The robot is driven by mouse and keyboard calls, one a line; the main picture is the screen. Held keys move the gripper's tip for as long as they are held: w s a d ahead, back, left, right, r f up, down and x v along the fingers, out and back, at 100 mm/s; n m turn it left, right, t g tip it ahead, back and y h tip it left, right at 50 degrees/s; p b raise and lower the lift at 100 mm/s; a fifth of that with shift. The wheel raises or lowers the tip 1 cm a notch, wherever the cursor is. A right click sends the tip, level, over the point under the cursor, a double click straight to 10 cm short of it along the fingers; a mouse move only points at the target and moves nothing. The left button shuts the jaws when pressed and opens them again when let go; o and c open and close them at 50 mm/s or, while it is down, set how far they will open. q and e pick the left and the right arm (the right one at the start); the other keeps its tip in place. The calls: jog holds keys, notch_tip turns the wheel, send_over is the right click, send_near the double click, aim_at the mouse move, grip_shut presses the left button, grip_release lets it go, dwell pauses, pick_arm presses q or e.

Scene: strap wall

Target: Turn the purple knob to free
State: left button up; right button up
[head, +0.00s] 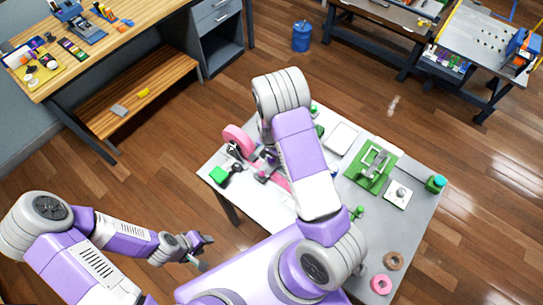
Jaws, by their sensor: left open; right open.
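My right arm reaches over the grey-white table (415,225) and bends down at its far left part. My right gripper (266,158) is there, small and partly hidden by my own arm, beside a pink roll (238,138) and a pink strap (282,183). A small dark purplish piece (262,178) sits just below it; I cannot tell whether this is the purple knob or whether the gripper touches it. My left gripper (203,250) is open and empty, low over the floor to the left of the table.
A green block (219,175) lies at the table's left corner. A green fixture (371,166), a white tray (341,137), a teal-topped container (436,183) and two rings, pink (381,284) and brown (393,261), stand further right. A wooden workbench (150,28) is at upper left.

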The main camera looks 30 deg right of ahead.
jog(key=shift+w, duration=0.1)
jog(key=c, duration=1)
jog(key=shift+c, duration=0.2)
